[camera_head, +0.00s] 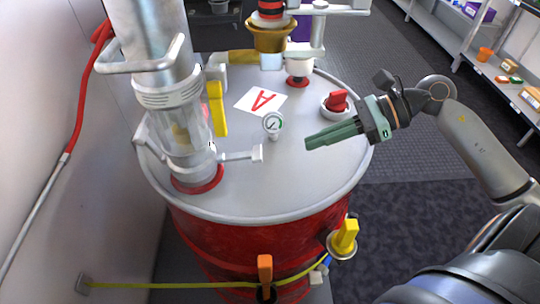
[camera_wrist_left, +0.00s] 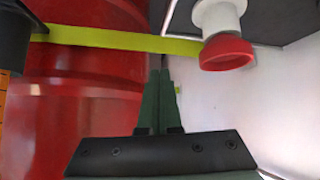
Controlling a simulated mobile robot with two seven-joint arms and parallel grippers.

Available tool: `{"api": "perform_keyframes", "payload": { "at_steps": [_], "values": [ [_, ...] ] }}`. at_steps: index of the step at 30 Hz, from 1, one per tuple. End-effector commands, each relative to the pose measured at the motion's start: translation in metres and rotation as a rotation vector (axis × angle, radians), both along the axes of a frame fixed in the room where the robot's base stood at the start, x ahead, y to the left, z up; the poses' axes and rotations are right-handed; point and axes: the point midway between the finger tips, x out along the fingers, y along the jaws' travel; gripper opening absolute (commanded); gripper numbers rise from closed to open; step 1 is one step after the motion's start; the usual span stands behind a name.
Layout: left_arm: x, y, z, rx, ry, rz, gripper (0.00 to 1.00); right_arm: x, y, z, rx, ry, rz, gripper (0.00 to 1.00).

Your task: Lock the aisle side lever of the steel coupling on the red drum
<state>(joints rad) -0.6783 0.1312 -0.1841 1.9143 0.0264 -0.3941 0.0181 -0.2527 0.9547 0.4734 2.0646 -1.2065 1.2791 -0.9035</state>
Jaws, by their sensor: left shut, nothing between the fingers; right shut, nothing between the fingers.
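The red drum (camera_head: 250,243) has a grey lid (camera_head: 300,195). The steel coupling (camera_head: 165,98), a metal cylinder with a clear lower section, stands upright at the lid's left side. A lever (camera_head: 240,155) sticks out nearly level from its base on the right, the aisle side. Another lever (camera_head: 143,130) hangs at its left. My right gripper (camera_head: 308,143) is shut and empty above the lid, right of the gauge and apart from the lever. My left gripper (camera_wrist_left: 158,72) shows only in the left wrist view, shut and empty, with the drum's red side (camera_wrist_left: 85,95) to its left.
A yellow strap (camera_head: 190,286) runs low past the drum. Shelves (camera_head: 500,75) stand right, beyond open floor; a wall is left.

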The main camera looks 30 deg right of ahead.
Motion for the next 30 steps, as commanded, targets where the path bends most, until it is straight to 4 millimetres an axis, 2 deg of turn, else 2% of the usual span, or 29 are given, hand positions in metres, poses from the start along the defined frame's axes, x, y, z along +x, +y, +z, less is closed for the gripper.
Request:
{"api": "perform_keyframes", "payload": {
  "at_steps": [8, 24, 30],
  "values": [
    [0.0, 0.0, 0.002, -0.001, 0.0, 0.001, 0.0, 0.004, 0.007, -0.003, 0.001, 0.001, 0.0, 0.0],
    [0.0, 0.0, 0.018, -0.001, 0.0, 0.001, 0.0, 0.032, 0.066, -0.037, 0.006, 0.0, -0.001, 0.0],
    [0.0, 0.0, 0.02, -0.001, 0.0, 0.001, 0.0, 0.038, 0.078, -0.046, 0.003, 0.001, -0.001, 0.0]
  ]
}}
